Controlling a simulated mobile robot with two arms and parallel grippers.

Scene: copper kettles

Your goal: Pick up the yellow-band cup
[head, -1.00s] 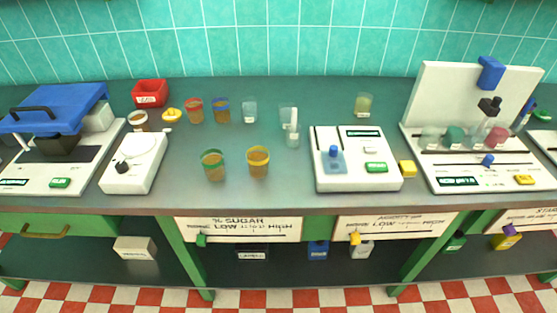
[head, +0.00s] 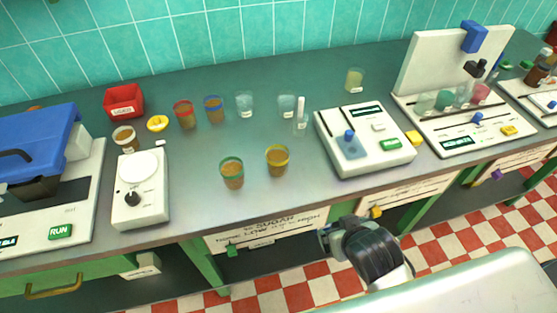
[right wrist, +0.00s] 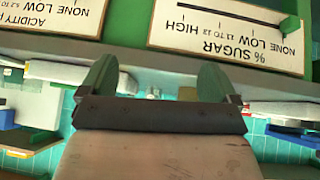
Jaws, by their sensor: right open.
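The yellow-band cup (head: 277,162) stands upright near the front of the counter, holding brownish-orange contents. The green-band cup (head: 232,174) stands just to its left. My right gripper (head: 328,236) is in front of the counter edge, low and to the right of the yellow-band cup, apart from it. In the right wrist view its two green fingers (right wrist: 155,82) are spread with nothing between them. The yellow-band cup cannot be made out in that view. My left gripper is not in view.
Behind stand a red-band cup (head: 185,115), a blue-band cup (head: 214,110) and clear cups (head: 244,104). A white device (head: 142,194) is to the left, another (head: 363,140) to the right. The counter's front edge and sugar sign (head: 268,228) lie near my right gripper.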

